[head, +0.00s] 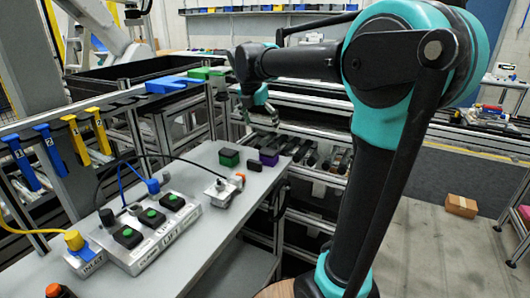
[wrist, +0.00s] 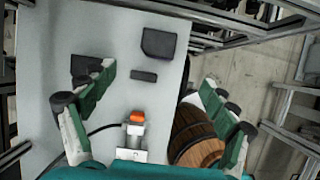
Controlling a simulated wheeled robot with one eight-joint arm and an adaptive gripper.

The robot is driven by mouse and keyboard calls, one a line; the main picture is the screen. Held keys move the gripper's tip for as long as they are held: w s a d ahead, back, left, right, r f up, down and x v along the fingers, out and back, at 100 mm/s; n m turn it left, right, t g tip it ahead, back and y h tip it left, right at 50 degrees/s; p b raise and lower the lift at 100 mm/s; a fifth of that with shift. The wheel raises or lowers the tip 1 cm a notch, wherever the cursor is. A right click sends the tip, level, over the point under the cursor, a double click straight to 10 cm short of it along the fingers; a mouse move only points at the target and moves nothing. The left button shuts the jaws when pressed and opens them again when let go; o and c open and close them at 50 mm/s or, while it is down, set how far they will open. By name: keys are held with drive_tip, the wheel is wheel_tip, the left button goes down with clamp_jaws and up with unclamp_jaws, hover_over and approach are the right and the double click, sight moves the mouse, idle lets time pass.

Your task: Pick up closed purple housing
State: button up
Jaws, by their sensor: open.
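The purple housing (head: 269,156) sits on the grey table near its right edge in the head view. It appears to be the dark block in the wrist view (wrist: 158,43), where its colour does not show clearly. A green housing (head: 229,157) stands to its left. My gripper (head: 257,112) hangs above the far end of the table, apart from the purple housing. In the wrist view its fingers (wrist: 158,88) are spread wide with nothing between their tips. The dark block lies beyond the tips, toward the top of the picture.
A small dark block (wrist: 144,76) and a fixture with an orange button (wrist: 137,116) lie near the housing. Another fixture with green buttons (head: 150,217) stands on the table (head: 205,255). Cables cross the left side. A wooden barrel (wrist: 197,137) shows beside the table edge.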

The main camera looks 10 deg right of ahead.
sight(268, 152)
drive_tip(key=x, duration=1.7)
drive_tip(key=shift+w+a+f, duration=0.1)
drive_tip(key=shift+w, duration=0.1)
drive_tip(key=c, duration=1.4)
drive_tip(key=shift+o, duration=0.2)
